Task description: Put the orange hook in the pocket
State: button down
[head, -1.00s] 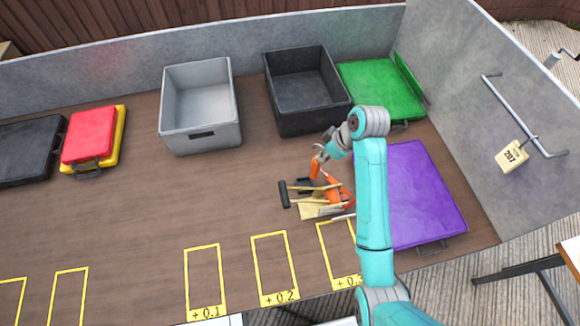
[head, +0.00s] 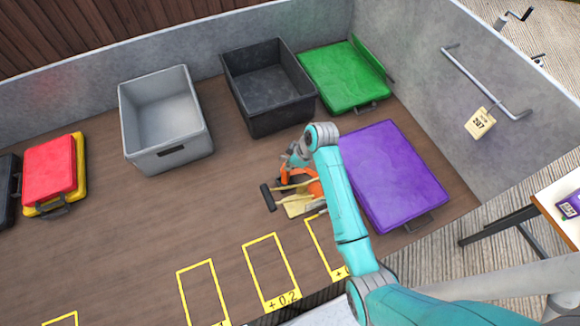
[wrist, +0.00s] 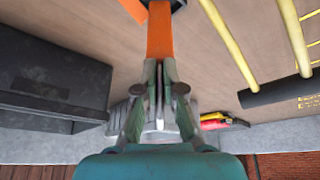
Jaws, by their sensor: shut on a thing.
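My gripper (wrist: 160,72) is shut on an orange strip that looks like part of the orange hook (wrist: 160,32). Its far end runs out of the wrist view at the top, beside something dark. No hook shape can be made out. In the head view, orange (head: 296,174) shows just below my gripper, above a small heap of tools on the brown floor. My arm hides part of the heap. I cannot tell whether the held piece touches the heap. I cannot pick out a pocket in either view.
The heap holds yellow-handled tools and a black-headed mallet (head: 268,198). A black bin (head: 270,117) and a grey bin (head: 190,151) stand behind. A purple case (head: 395,175) lies right, a green one (head: 345,78) behind it. Brown floor (head: 140,215) to the left is clear.

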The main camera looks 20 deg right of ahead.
jog(key=shift+f, duration=1.2)
jog(key=c, duration=1.3)
grip_release()
jog(key=v, duration=1.2)
